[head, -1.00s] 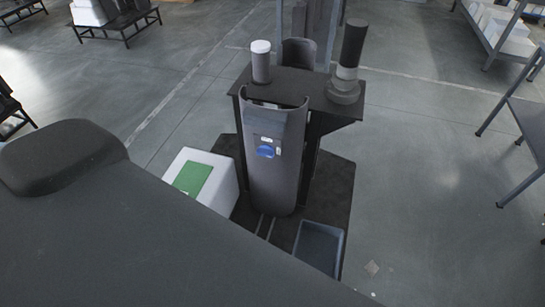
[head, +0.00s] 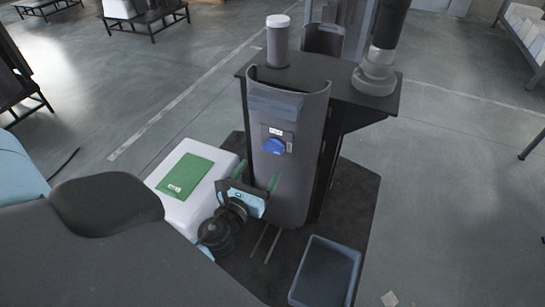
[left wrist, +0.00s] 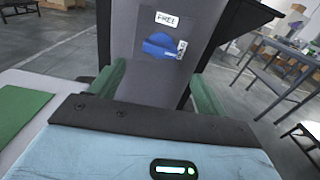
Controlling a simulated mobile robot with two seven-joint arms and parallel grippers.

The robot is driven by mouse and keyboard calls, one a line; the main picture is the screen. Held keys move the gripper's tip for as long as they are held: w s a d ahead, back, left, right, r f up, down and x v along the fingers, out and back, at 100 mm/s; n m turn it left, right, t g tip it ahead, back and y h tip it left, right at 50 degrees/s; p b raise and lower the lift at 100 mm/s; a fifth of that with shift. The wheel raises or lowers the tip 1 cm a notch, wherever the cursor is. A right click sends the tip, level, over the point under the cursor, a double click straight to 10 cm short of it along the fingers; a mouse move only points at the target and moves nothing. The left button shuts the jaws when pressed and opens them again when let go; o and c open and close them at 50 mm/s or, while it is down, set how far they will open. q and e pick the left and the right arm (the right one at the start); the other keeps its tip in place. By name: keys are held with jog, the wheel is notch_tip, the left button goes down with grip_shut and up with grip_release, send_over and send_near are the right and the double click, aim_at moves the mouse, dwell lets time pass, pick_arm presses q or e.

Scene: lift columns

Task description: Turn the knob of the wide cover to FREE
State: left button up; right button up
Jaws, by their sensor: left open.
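The wide cover (head: 298,190) is a dark grey curved upright panel on the stand. Its blue knob (head: 274,147) sits at mid height. In the left wrist view the knob (left wrist: 160,46) lies beyond the fingers, its ridge roughly crosswise. A white label reading FREE (left wrist: 167,18) is above the knob, and a smaller label (left wrist: 181,49) is at its right. I cannot tell which label the knob points to. My left gripper (head: 258,177) has green fingers, open and empty. It is just in front of the cover, below the knob, apart from it. My right gripper is out of view.
A white box with a green sheet (head: 185,175) stands left of the cover. A blue-grey tray (head: 326,272) lies at front right on the dark base mat. A white-capped cylinder (head: 278,42) and a dark column (head: 385,45) rise from the stand top.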

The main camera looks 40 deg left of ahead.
aim_at(271, 151)
pick_arm(q)
jog(key=x, duration=0.8)
jog(key=shift+r, duration=0.2)
jog(key=c, duration=1)
